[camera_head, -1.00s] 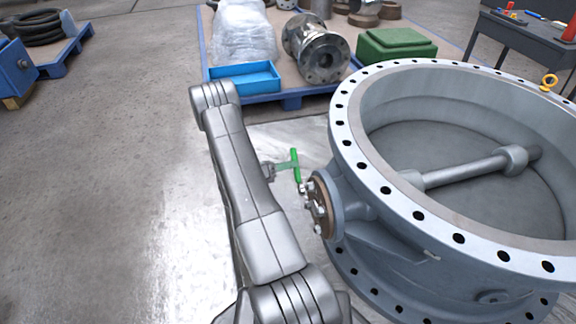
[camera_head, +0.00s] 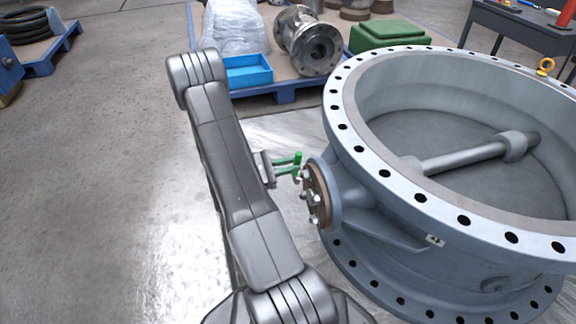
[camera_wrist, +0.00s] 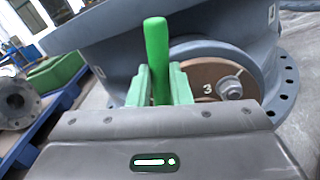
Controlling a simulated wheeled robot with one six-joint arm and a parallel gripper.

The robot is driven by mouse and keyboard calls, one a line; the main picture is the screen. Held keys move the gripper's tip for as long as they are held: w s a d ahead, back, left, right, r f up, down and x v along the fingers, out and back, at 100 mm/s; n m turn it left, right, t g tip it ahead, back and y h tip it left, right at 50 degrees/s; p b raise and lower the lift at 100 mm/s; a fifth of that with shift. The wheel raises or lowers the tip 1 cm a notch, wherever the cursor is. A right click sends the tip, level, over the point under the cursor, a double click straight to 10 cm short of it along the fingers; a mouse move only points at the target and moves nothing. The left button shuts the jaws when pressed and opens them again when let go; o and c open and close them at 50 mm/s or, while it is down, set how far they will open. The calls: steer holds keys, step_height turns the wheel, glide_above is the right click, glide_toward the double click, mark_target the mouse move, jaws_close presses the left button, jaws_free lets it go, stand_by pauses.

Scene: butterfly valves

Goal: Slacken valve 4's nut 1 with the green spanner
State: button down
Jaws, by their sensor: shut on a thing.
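My gripper (camera_head: 284,167) is shut on the green spanner (camera_head: 298,158), beside the brown flange (camera_head: 317,195) on the near-left side of the big grey valve (camera_head: 385,235). The valve carries a tag with a 4. In the wrist view the spanner (camera_wrist: 156,50) stands up between the green fingers of my gripper (camera_wrist: 160,88), in front of the flange (camera_wrist: 205,72). A nut (camera_wrist: 231,88) marked 3 shows right of the fingers. Nut 1 cannot be told apart. The spanner's working end is hidden, so I cannot tell whether it touches a nut.
The valve's wide bolted rim (camera_head: 420,198) rises right of my arm. A blue pallet (camera_head: 290,95) behind holds a blue tray (camera_head: 247,71), a metal pipe fitting (camera_head: 308,45) and a green box (camera_head: 388,36).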

steer(key=shift+s+a, duration=0.1)
steer(key=shift+a, duration=0.05)
steer(key=shift+v, duration=2.35)
